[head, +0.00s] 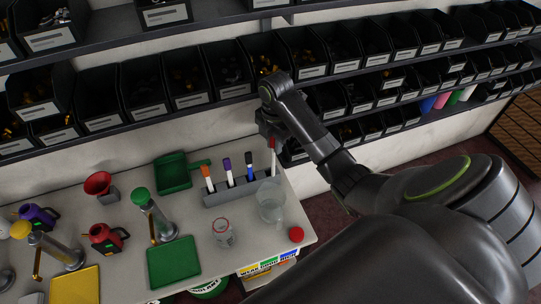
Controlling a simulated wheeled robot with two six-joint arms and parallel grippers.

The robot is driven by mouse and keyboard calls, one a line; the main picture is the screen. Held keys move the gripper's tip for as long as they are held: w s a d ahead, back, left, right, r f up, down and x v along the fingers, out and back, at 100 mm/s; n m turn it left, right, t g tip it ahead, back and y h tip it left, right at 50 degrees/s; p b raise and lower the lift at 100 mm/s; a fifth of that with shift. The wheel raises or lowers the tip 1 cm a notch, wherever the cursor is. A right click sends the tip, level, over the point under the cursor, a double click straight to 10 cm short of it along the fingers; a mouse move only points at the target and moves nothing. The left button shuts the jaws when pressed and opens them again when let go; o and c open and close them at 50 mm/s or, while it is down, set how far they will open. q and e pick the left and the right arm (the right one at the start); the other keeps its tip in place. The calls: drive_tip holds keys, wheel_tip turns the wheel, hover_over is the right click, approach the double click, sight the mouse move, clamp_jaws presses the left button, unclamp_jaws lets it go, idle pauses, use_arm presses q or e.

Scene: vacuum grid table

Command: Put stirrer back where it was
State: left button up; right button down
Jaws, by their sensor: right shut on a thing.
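My right gripper (270,128) reaches in from the right and points down above the right end of the grey holder. It is shut on a slim stick with a red upper part (272,144), which I take to be the stirrer. The stick hangs about upright, its lower end at or just above the right end of the grey holder (232,194); I cannot tell whether it is inside a slot. Orange, purple and dark-blue topped sticks stand in the holder to the left. A clear beaker (270,205) stands just in front. My left gripper is out of view.
A glass jar (224,233) and a red cap (296,234) stand near the table's front right. Shelves of black bins (188,86) run close behind.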

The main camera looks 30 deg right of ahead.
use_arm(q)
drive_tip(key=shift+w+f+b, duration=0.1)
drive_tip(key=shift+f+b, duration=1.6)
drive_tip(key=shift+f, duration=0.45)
use_arm(e)
wheel_tip(320, 180, down, 7)
drive_tip(key=w, duration=0.2)
drive_tip(key=shift+f, duration=0.1)
drive_tip(key=shift+f, duration=0.1)
drive_tip(key=c, duration=1.3)
unclamp_jaws()
